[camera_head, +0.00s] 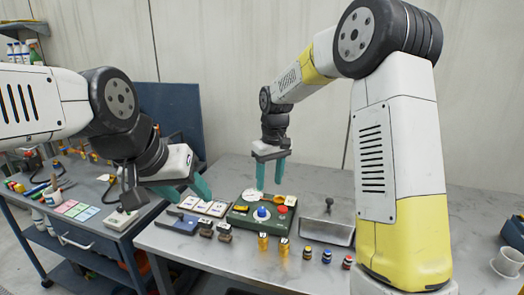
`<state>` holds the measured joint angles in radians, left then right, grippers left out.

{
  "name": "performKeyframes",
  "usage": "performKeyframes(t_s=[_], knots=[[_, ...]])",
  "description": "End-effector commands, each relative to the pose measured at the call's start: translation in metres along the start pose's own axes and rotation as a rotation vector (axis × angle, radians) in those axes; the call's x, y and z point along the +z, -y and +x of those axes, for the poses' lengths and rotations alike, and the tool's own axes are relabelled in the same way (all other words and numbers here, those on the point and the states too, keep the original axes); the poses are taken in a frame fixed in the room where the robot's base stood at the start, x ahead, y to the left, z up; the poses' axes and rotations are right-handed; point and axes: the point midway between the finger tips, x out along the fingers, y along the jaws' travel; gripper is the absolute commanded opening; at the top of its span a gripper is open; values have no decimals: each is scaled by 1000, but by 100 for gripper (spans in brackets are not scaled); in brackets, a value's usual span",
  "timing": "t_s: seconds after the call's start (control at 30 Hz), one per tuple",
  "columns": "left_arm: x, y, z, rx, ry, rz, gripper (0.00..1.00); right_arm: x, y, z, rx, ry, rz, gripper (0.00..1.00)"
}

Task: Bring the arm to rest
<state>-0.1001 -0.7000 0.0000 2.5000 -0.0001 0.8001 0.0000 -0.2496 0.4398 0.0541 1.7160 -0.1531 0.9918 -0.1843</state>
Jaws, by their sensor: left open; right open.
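My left gripper (186,186) has teal fingers and comes in from the left. It is open and empty, above the left end of the grey table (200,255). My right gripper (270,176) also has teal fingers, pointing down. It is open and hangs above a green box (240,217) with a blue knob (262,212) and a red knob (282,209) on top. It holds nothing that I can see. My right arm stands large in front of the right part of the table.
A metal tray (326,232) stands right of the green box. Two brass weights (263,243) and several small jars (326,256) stand in front. A white cup (508,262) is at the right edge. A blue cart (75,240) stands at the left. The front left tabletop is clear.

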Motion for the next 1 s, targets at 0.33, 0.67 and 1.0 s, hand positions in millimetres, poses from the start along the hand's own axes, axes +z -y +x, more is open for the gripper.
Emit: performKeyframes(t_s=[0.33,0.67,1.0], knots=[[0,0,0,0,0,0,51,115,-2,-108,25,-225,209,50],[0,0,0,0,0,0,51,225,22,-140,29,-436,399,50],[0,0,0,0,0,0,51,268,38,-135,23,-534,484,50]])
